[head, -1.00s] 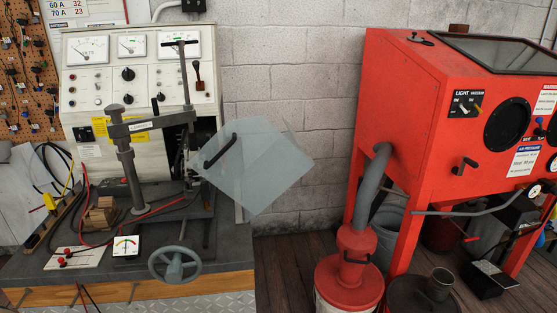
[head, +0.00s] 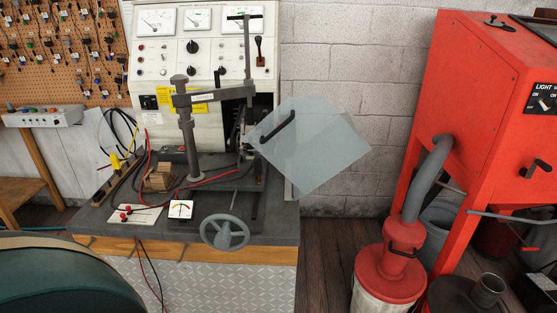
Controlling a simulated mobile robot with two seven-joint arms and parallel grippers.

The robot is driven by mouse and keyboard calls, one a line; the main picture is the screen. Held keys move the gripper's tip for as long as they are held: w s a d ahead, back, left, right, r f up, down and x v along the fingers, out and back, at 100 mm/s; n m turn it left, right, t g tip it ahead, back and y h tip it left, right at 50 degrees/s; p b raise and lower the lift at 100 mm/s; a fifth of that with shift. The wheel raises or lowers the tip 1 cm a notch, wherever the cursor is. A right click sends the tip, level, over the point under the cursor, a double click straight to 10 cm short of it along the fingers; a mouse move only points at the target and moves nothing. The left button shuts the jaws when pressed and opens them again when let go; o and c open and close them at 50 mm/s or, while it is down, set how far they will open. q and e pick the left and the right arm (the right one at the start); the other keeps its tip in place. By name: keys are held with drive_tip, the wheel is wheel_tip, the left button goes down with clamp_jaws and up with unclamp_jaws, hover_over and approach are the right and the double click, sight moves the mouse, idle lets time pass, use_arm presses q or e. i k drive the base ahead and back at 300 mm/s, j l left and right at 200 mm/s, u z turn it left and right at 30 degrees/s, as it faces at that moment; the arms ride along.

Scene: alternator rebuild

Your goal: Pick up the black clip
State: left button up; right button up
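I cannot single out the black clip with certainty. A small dark piece (head: 99,196) lies at the front left of the grey test bench (head: 270,228), too small to identify. A yellow clip-like piece (head: 115,161) stands near it on the bench's left side, by a loop of black cable (head: 118,118). Red and black leads run over the bench and down its front. Neither of my grippers is in view.
A clamp frame with a grey handwheel (head: 225,232) and a tilted clear shield (head: 325,150) occupy the bench. A small meter (head: 181,208) stands at its front. A red blasting cabinet (head: 470,100) is right. A large dark green rounded thing (head: 60,285) fills the lower left.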

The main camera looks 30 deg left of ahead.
sight(258, 164)
drive_tip(key=k+j, duration=0.1)
drive_tip(key=j, duration=0.7)
drive_tip(key=k+j+z, duration=0.1)
drive_tip(key=j, duration=0.3)
drive_tip(key=k+j, duration=0.15)
drive_tip(key=j, duration=0.25)
drive_tip(key=k+j, duration=0.1)
drive_tip(key=j, duration=0.3)
drive_tip(key=k+j+z, duration=0.1)
drive_tip(key=j, duration=0.3)
